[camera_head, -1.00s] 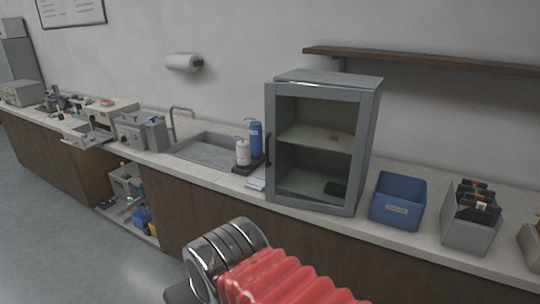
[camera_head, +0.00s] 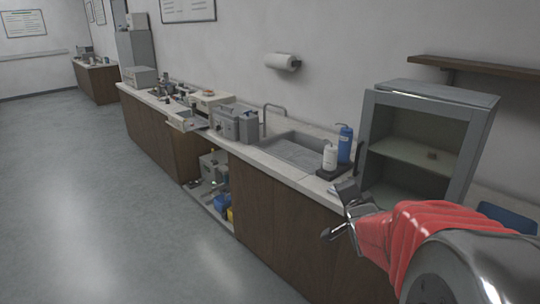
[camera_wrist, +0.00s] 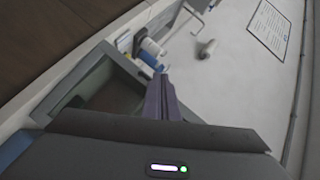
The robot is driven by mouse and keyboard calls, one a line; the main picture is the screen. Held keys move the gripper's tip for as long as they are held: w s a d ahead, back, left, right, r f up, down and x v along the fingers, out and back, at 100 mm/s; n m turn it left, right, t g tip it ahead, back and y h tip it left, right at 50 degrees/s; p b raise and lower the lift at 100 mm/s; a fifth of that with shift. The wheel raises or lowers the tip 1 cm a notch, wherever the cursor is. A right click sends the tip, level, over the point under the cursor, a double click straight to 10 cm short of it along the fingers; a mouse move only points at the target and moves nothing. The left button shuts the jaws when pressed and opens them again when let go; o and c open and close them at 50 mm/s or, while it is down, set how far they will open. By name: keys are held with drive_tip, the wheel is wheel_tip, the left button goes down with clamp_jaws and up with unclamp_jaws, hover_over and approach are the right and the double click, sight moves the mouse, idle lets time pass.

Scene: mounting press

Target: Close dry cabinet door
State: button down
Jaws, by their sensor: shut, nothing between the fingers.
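The dry cabinet (camera_head: 482,150) is a grey box with a framed, see-through front and a shelf inside, standing on the counter. Its door frame (camera_head: 428,101) lies against or nearly against the body; I cannot tell whether a narrow gap remains. A dark handle (camera_head: 358,163) is at the door's left edge. My gripper (camera_head: 345,212) is in front of the cabinet's lower left corner and hides it. In the wrist view the shut, empty fingers (camera_wrist: 162,97) overlap the view beside the cabinet's grey frame (camera_wrist: 78,85). I cannot tell whether they touch it.
White and blue bottles (camera_head: 330,157) stand left of the cabinet, near the sink (camera_head: 295,150). A blue bin (camera_head: 508,217) is on the right, partly hidden by my arm. A wall shelf (camera_head: 480,68) is above. The floor (camera_head: 110,200) at left is clear.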

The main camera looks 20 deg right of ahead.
sight(358, 158)
drive_tip(key=s+d+m+t+h, duration=0.1)
drive_tip(key=d+m+t, duration=0.2)
drive_tip(key=d, duration=0.6)
drive_tip(key=m, duration=0.2)
drive_tip(key=shift+m, duration=0.4)
drive_tip(key=shift+d+f, duration=0.1)
drive_tip(key=x, duration=1.3)
drive_tip(key=shift+w+d, duration=0.25)
drive_tip(key=shift+w, duration=0.1)
drive_tip(key=shift+d, duration=0.1)
